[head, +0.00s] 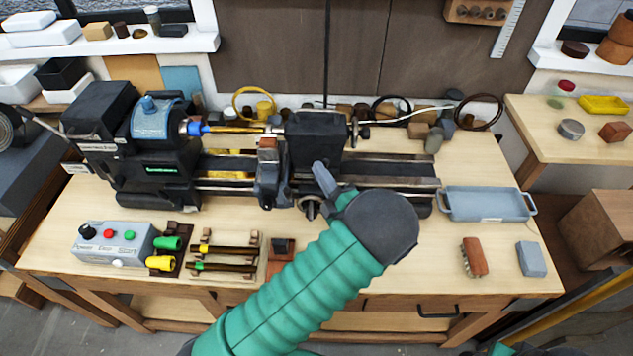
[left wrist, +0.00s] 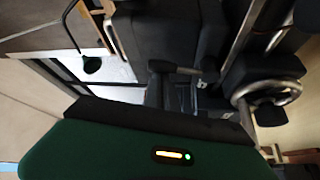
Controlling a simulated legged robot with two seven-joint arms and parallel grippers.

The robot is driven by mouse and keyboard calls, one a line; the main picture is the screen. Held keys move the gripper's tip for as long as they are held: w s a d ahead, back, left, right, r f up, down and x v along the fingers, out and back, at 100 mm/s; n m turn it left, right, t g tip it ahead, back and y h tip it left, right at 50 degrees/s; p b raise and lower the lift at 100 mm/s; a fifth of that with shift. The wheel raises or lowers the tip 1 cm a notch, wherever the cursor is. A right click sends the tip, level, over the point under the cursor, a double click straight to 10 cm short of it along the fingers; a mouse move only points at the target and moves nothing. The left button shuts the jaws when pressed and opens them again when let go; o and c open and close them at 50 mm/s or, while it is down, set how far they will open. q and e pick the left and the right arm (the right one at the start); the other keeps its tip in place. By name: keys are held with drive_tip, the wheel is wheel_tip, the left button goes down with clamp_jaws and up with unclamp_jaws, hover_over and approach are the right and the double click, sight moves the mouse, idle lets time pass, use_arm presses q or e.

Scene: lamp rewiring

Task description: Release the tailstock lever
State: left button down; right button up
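The lathe's black tailstock block (head: 315,138) stands on the bed rails at the middle of the bench. I cannot clearly make out its lever. My left arm comes up from the bottom of the head view, and a dark finger of my left gripper (head: 325,181) shows just in front of the tailstock. In the left wrist view, dark machine parts (left wrist: 170,40) fill the upper middle, with a round metal-rimmed wheel (left wrist: 268,91) at the right. My right gripper is out of view.
The blue-capped headstock (head: 157,118) is at the left of the lathe. A grey control box (head: 112,243) and racked tools (head: 225,258) lie at the front left. A blue-grey tray (head: 487,204), a brush (head: 473,257) and a grey block (head: 531,259) are at the right, with clear bench between.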

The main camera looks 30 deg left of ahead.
sight(327, 167)
use_arm(q)
drive_tip(key=d+b, duration=0.1)
drive_tip(key=w+d+m+b, duration=0.1)
drive_tip(key=shift+d+f+m+t, duration=0.2)
drive_tip(key=shift+d+m+t, duration=0.1)
drive_tip(key=shift+d+t, duration=0.1)
drive_tip(key=shift+a+b, duration=0.1)
drive_tip(key=shift+b, duration=0.2)
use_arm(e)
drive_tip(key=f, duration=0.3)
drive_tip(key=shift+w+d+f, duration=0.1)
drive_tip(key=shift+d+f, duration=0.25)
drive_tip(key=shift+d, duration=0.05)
use_arm(q)
drive_tip(key=shift+w+a, duration=0.1)
drive_tip(key=shift+a, duration=0.1)
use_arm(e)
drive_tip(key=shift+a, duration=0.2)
